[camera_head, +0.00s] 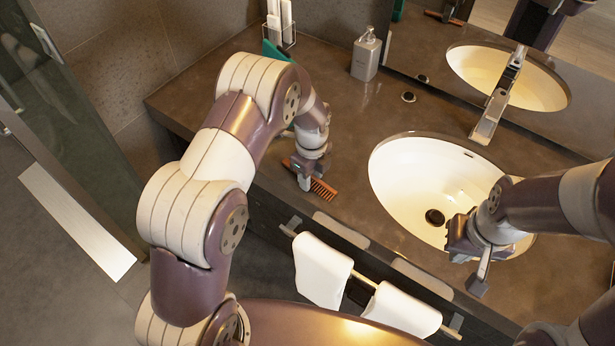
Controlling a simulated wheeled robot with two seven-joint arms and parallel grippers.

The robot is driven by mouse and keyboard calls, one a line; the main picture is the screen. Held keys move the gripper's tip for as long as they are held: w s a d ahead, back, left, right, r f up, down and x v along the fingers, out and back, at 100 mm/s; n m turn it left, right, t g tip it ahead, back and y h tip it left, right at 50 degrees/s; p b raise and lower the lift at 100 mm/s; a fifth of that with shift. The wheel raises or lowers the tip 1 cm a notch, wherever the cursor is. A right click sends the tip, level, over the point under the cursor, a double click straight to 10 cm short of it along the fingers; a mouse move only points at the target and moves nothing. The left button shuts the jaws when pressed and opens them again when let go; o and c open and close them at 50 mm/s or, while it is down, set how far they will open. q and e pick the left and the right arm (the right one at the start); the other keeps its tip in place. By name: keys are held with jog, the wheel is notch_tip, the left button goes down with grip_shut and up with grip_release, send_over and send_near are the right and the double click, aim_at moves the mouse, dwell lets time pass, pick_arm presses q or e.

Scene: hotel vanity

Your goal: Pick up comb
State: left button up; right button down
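The comb (322,189) is reddish-brown and lies on the brown counter, left of the sink. My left gripper (305,181) points down right over the comb's left part and hides some of it. Whether its fingers are open, touching the comb or closed around it cannot be made out at this size. My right gripper (468,272) hangs over the front edge of the sink, well away from the comb. Its fingers appear spread apart with nothing between them.
The white sink (400,165) with a metal faucet (497,105) sits right of the comb. A soap dispenser (366,55) and a rack with white items (280,22) stand at the back by the mirror. White towels (320,268) hang on a front rail.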

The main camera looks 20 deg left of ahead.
pick_arm(q)
jog(key=shift+d, duration=0.2)
jog(key=c, duration=0.4)
jog(key=shift+c, duration=0.2)
jog(key=shift+a+r, duration=0.1)
jog(key=shift+a, duration=0.05)
